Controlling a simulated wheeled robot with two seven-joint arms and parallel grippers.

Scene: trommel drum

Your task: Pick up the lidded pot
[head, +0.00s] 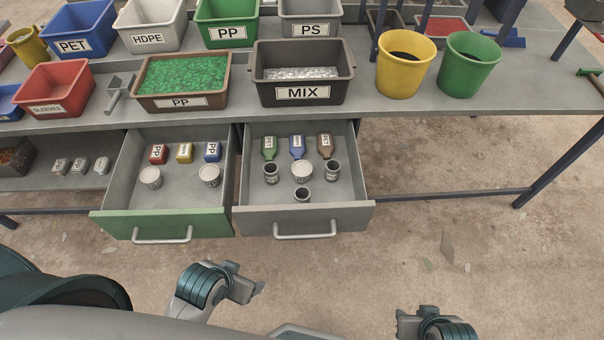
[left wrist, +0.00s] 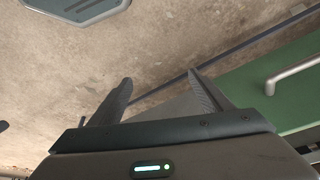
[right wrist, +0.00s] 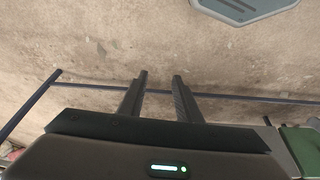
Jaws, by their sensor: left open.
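Several small pots stand in two open drawers in the head view. The left drawer (head: 180,195), with a green front, holds a pale-topped lidded pot (head: 151,177) and a similar lidded pot (head: 209,175). The right drawer (head: 330,213), with a grey front, holds another lidded pot (head: 302,171) between dark open-topped pots (head: 271,173). My left gripper (head: 258,289) is open and empty in front of the drawers, below their handles; its spread fingers show in the left wrist view (left wrist: 160,78). My right gripper (head: 400,314) is further right; its fingers are apart and empty in the right wrist view (right wrist: 161,78).
Small labelled bottles (head: 184,152) lie behind the pots in both drawers. The floor right of the drawers is clear.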

